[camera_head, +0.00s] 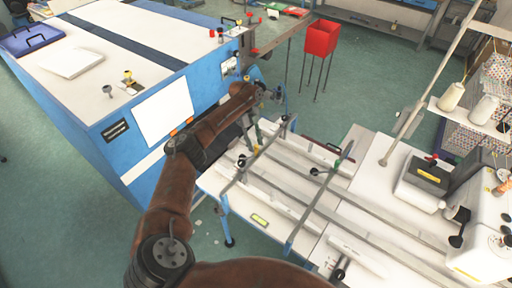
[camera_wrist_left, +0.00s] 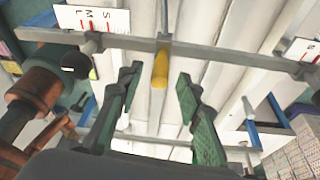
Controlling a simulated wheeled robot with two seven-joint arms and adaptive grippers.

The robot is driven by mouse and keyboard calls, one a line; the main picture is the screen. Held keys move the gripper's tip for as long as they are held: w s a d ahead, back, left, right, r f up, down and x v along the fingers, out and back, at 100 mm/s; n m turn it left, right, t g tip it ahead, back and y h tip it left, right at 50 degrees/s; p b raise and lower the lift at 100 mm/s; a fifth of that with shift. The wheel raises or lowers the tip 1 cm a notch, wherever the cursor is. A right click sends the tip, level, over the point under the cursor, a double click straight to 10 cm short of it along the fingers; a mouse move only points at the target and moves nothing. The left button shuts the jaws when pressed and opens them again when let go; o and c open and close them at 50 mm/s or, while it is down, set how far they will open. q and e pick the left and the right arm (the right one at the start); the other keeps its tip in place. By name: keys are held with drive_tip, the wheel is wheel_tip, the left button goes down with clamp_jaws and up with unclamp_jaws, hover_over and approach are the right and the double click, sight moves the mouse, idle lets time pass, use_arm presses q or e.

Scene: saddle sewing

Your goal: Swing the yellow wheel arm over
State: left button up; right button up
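In the left wrist view a short yellow cylinder (camera_wrist_left: 161,66), which looks like the yellow wheel arm's grip, hangs from a grey crossbar (camera_wrist_left: 225,57). My left gripper (camera_wrist_left: 160,95) is open. Its two dark fingers with green pads stand on either side of the line to the yellow piece, with nothing visible between them. In the head view my left gripper (camera_head: 268,118) is over the far left end of the white table, near a slanted grey bar (camera_head: 240,172). The yellow piece is too small there to make out clearly. My right gripper does not show.
The white table (camera_head: 208,184) carries long grey rails (camera_head: 330,212) and a second cross bar (camera_head: 318,200). A large blue and white machine (camera_head: 110,150) stands close on the left. A sewing machine (camera_head: 480,250) is at the right. A red bin (camera_head: 321,38) stands behind.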

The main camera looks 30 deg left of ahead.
use_arm(q)
drive_tip(key=v, duration=0.9)
drive_tip(key=shift+r, duration=0.4)
